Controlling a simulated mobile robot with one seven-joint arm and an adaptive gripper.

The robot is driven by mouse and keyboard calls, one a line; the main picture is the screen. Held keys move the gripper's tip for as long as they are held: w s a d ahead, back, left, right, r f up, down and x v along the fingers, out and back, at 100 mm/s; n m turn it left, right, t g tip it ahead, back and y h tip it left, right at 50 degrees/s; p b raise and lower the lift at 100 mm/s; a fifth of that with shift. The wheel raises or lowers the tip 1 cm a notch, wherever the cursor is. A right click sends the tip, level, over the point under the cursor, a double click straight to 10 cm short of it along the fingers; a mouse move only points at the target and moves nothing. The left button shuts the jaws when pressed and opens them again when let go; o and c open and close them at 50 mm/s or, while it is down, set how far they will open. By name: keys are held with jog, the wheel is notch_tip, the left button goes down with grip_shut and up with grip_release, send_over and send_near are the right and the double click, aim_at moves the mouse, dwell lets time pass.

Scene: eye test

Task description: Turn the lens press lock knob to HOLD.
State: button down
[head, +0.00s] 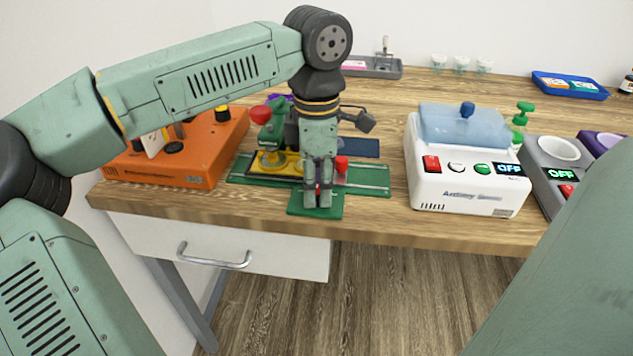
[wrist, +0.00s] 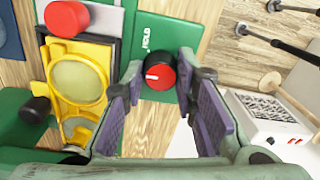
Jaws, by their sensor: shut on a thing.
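The lock knob (wrist: 160,75) is a round red cap on a black base with a white pointer line. It sits on a green plate (wrist: 165,32), which also shows in the head view (head: 300,209). The pointer line lies roughly sideways in the wrist view, its outer end towards the left. The white HOLD mark (wrist: 148,38) is printed on the plate above the knob. My gripper (head: 318,197) points down over the plate, its fingers shut on the knob from both sides. In the head view the fingers mostly hide the knob.
Beside the knob is the press with a yellow frame (wrist: 103,65) and another red knob (wrist: 67,18). An orange box (head: 165,172) stands left, a white machine (head: 466,190) with a blue lid right. The table's front edge is close.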

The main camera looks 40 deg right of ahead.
jog(key=m, duration=0.4)
jog(key=shift+m, duration=0.3)
jog(key=shift+s+m, duration=0.1)
jog(key=shift+m, duration=1.8)
jog(key=c, duration=1.3)
grip_release()
jog(key=r, duration=1.2)
jog(key=shift+d, duration=0.25)
